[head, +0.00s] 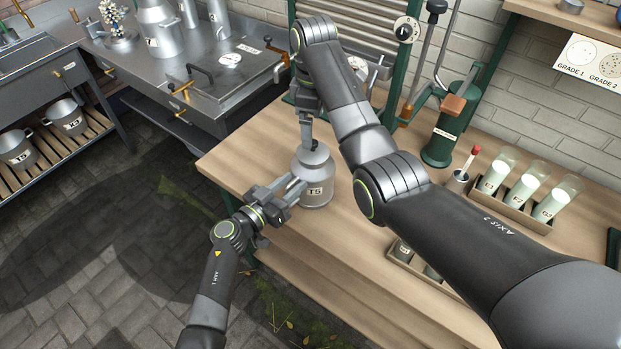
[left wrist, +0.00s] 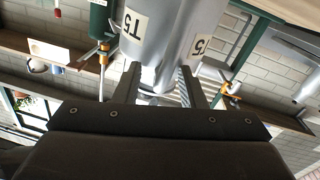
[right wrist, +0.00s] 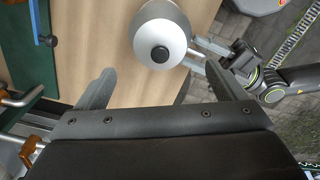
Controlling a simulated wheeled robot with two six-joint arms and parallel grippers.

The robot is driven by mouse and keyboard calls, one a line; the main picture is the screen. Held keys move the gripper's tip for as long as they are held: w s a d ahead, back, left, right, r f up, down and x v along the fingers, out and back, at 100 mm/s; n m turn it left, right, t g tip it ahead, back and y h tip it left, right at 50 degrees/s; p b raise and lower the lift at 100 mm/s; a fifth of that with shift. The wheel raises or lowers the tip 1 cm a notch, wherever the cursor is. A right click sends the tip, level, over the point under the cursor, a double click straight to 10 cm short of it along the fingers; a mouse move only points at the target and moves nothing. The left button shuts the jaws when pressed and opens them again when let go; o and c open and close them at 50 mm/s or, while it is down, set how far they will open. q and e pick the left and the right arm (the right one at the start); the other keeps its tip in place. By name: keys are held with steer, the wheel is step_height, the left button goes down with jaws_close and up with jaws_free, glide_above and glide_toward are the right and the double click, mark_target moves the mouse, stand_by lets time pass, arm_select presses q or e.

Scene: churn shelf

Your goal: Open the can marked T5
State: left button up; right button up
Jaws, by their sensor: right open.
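The can marked T5 (head: 318,190), grey metal with a domed lid, stands upright near the left front edge of the wooden bench. The left wrist view shows its label close up (left wrist: 135,22). My left gripper (head: 296,188) is shut on the can's side, its fingers set narrower than my right gripper's; the exact contact is partly hidden. My right gripper (head: 307,136) points down above the lid, open and empty. In the right wrist view the lid (right wrist: 178,38) and its dark knob (right wrist: 161,53) lie just beyond and between the fingertips.
A rack of vials (head: 525,205) and a green pump-like cylinder (head: 447,140) stand on the bench (head: 255,160) to the right. A lower rack (head: 403,262) sits near the front edge, under my right arm.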

arm_select(q)
steer(key=shift+c, duration=0.5)
jaws_close()
arm_select(e)
steer(key=shift+c, duration=0.4)
